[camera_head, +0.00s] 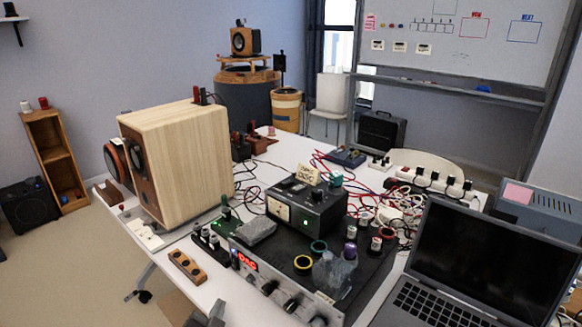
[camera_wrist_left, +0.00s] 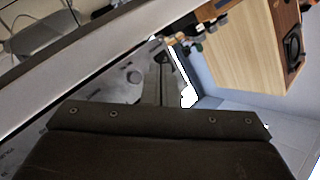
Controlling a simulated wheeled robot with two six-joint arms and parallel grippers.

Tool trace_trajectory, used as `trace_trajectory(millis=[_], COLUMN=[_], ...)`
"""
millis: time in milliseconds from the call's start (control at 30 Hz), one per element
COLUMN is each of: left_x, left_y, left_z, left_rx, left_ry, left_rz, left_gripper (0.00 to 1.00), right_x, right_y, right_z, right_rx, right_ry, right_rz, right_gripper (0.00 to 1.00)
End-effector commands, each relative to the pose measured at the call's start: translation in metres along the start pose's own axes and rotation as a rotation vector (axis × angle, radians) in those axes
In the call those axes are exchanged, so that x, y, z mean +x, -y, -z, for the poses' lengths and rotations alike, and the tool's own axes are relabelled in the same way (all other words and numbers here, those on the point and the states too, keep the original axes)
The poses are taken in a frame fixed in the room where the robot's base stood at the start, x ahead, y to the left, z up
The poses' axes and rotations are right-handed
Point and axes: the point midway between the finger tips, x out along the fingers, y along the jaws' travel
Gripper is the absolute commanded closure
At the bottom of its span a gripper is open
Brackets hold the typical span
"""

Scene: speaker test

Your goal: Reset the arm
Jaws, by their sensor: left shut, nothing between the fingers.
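The tip of my left gripper (camera_head: 208,315) shows small and grey at the bottom edge of the head view, in front of the white table (camera_head: 222,292). It is shut and empty, apart from the equipment on the table. In the left wrist view the dark gripper body fills the bottom, with the narrow closed fingers (camera_wrist_left: 165,80) beyond it. My right gripper is not seen in either view.
A wooden speaker (camera_head: 175,160) stands at the table's left; it also shows in the left wrist view (camera_wrist_left: 250,45). A black amplifier (camera_head: 305,205), loose cables and an open laptop (camera_head: 485,265) crowd the table. A wooden block with sockets (camera_head: 186,266) lies near the front edge.

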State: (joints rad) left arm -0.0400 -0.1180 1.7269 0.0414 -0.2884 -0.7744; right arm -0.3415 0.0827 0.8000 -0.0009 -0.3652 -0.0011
Motion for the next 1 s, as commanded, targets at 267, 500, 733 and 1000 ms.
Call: trace_trajectory(millis=[267,500,733,1000], left_x=[-0.080,-0.181,-0.254,-0.323], left_y=[0.008,0.017,0.024,0.033], left_z=[-0.068,-0.112,-0.127,-0.131], left_rx=[-0.162,-0.328,-0.426,-0.500], left_ry=[0.307,0.651,0.887,1.096], left_rz=[-0.138,-0.201,-0.196,-0.163], left_gripper=[1.00,1.00,1.00,1.00], right_x=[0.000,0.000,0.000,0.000], right_y=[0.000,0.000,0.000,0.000], right_z=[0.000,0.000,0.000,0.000], right_rx=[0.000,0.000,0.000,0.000], right_ry=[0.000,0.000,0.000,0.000], right_rz=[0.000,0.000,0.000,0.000], right_gripper=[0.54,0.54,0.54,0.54])
